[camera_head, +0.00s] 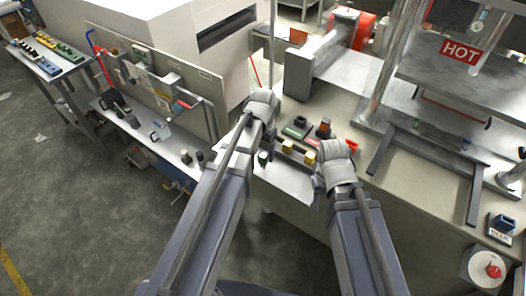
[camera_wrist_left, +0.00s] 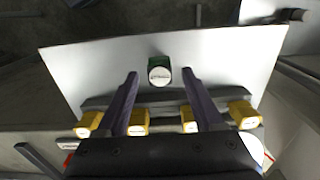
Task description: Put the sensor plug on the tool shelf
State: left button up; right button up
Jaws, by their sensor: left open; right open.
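A small dark green plug with a round pale face (camera_wrist_left: 159,70) stands on a white plate (camera_wrist_left: 90,62); I cannot tell for sure that it is the sensor plug. It also shows in the head view, as a dark green piece (camera_head: 263,158) beside my left arm. My left gripper (camera_wrist_left: 158,78) is open, its two fingers apart on either side of the green plug's line; I cannot tell whether they touch it. My right gripper (camera_head: 322,182) is over the bench front, its fingertips mostly hidden. The long shelf at left (camera_head: 185,140), likely the tool shelf, carries several tools.
Several yellow blocks (camera_wrist_left: 241,114) sit along a grey rail near the left fingers. A black piece on a green base (camera_head: 298,127) and an orange-black piece (camera_head: 323,128) stand behind. The press marked HOT (camera_head: 461,51) fills the right. Grey floor (camera_head: 90,200) is clear at left.

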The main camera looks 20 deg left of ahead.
aim_at(263, 155)
pick_arm(q)
notch_tip(263, 155, up, 10)
jog(key=p, duration=0.9)
jog(key=s+d+y, duration=0.1)
jog(key=s+d, duration=0.9)
jog(key=s, duration=0.4)
jog(key=shift+s+d, duration=0.25)
jog(key=shift+d, duration=0.05)
